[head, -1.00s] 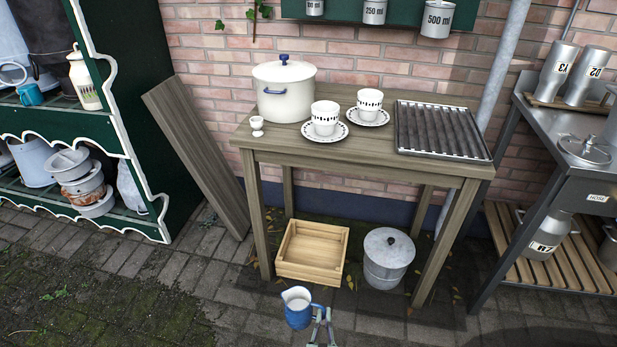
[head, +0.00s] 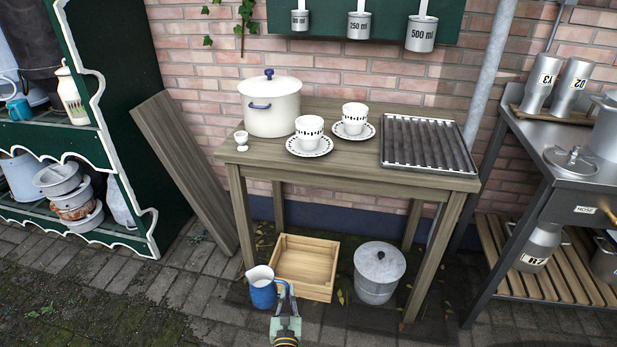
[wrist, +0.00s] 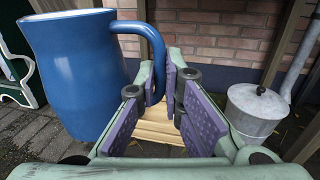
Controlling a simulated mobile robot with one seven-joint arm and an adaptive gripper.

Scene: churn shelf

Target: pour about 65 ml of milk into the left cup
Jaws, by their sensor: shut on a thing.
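My gripper (head: 286,304) is shut on the handle of a blue jug (head: 262,291), held upright in front of the table and below its top. The jug also fills the left of the wrist view (wrist: 82,75), with its handle between the finger pads (wrist: 160,108). White shows inside the jug's mouth in the head view; I cannot tell the milk level. The left cup (head: 309,128), white with a dark patterned band, stands on a saucer (head: 322,151) on the table. The right cup (head: 354,114) stands on its own saucer behind and to the right. The insides of both cups are hard to see.
The wooden table (head: 330,172) also bears a white lidded pot (head: 270,108), an egg cup (head: 241,140) and a ridged metal tray (head: 429,142). Under it are a wooden crate (head: 318,293) and a lidded grey pot (head: 378,272). A leaning board (head: 185,170) stands left.

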